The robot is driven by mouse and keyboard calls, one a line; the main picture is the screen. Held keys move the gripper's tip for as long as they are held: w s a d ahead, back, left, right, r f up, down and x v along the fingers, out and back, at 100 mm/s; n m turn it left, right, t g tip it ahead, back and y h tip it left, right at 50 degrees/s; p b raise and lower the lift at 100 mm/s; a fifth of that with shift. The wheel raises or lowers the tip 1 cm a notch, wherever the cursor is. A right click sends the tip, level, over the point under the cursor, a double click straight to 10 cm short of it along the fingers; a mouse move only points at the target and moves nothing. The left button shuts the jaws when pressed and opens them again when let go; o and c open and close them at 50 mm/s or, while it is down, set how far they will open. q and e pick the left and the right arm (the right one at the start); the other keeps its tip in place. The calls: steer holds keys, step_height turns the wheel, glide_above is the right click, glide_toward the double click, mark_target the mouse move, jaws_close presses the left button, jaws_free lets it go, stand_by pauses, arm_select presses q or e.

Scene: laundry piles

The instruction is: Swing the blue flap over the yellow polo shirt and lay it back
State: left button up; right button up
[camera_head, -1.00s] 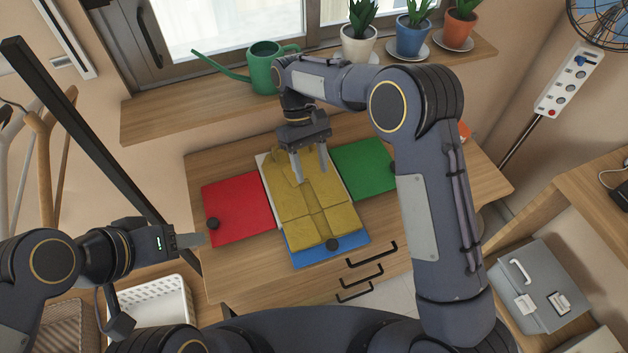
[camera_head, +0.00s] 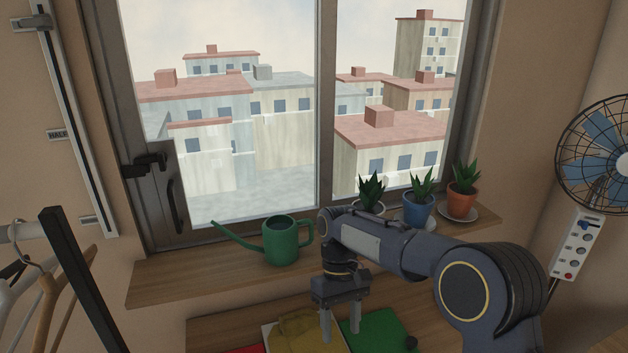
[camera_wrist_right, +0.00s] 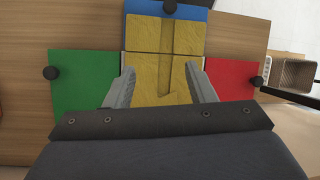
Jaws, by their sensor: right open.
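The yellow polo shirt (camera_wrist_right: 165,75) lies folded flat on the folding board in the right wrist view; only its far end (camera_head: 300,330) shows in the head view. The blue flap (camera_wrist_right: 150,7) shows at the top of the right wrist view, flat, with a black knob (camera_wrist_right: 170,6). The green flap (camera_head: 372,330) and the red flap (camera_wrist_right: 232,78) lie to either side of the shirt. My right gripper (camera_head: 341,325) is open and empty above the shirt, its fingers (camera_wrist_right: 162,88) spread over it. My left gripper is out of view.
The wooden table (camera_wrist_right: 85,25) has bare room around the board. A windowsill (camera_head: 190,282) behind it carries a green watering can (camera_head: 284,241) and several potted plants (camera_head: 462,200). Wooden hangers (camera_head: 50,290) are at left, a fan (camera_head: 600,150) at right.

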steer(key=s+d+r+m+t+y, duration=0.3)
steer(key=s+d+r+t+y, duration=0.15)
steer(key=s+d+r, duration=0.6)
steer(key=s+d+f+m+t, duration=0.2)
steer(key=s+t, duration=0.1)
steer(key=s, duration=0.3)
steer(key=s+d+f+m+t, duration=0.2)
steer(key=s+f+t, duration=0.1)
steer(key=s, duration=0.4)
steer(key=shift+d+f, duration=0.3)
steer(key=shift+d, duration=0.05)
